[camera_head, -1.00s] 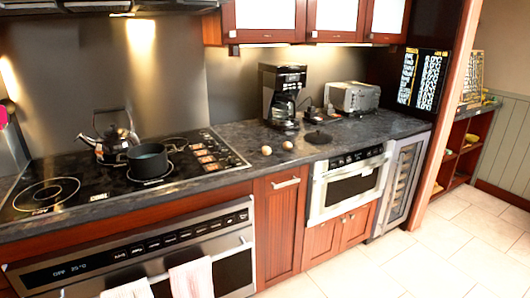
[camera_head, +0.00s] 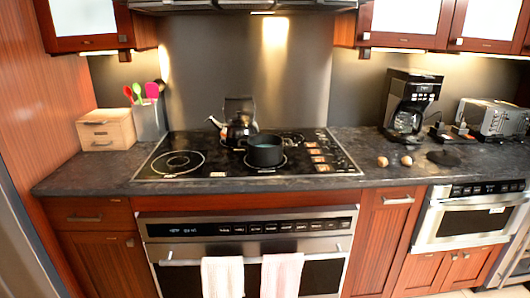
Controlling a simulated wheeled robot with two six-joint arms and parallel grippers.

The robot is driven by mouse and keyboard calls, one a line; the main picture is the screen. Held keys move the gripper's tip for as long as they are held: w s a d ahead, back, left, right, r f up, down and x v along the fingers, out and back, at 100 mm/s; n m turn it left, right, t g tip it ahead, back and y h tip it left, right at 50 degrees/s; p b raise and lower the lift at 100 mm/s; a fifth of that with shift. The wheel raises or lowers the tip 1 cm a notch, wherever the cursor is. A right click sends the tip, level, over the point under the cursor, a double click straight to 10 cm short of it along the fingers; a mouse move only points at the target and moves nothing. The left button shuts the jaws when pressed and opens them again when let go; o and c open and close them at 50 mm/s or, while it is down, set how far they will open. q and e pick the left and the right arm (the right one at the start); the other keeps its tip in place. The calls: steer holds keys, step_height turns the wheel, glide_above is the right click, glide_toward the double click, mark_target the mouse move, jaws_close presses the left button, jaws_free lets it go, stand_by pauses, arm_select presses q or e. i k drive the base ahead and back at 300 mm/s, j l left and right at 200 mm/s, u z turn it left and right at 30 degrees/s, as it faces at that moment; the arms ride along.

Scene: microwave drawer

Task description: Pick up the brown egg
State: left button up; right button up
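Two small round egg-like objects sit side by side on the dark countertop, right of the cooktop and in front of the coffee maker. The left one (camera_head: 382,161) looks tan-brown. The right one (camera_head: 406,160) looks similar, and at this size I cannot tell for sure which is the brown egg. Nothing touches them from above. Neither of my grippers shows in the head view.
A black coffee maker (camera_head: 408,104) stands behind the eggs, with a dark round lid (camera_head: 443,158) to their right. A toaster (camera_head: 493,118) is farther right. The cooktop (camera_head: 200,160) holds a kettle (camera_head: 237,122) and a pot (camera_head: 265,150). The microwave drawer (camera_head: 470,217) is below the counter.

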mark_target(383, 161)
steer(key=u, duration=0.25)
steer(key=l+u, duration=0.35)
steer(key=i+l+u, duration=0.1)
steer(key=l+u, duration=0.25)
steer(key=l, duration=0.15)
steer(key=l+u, duration=0.4)
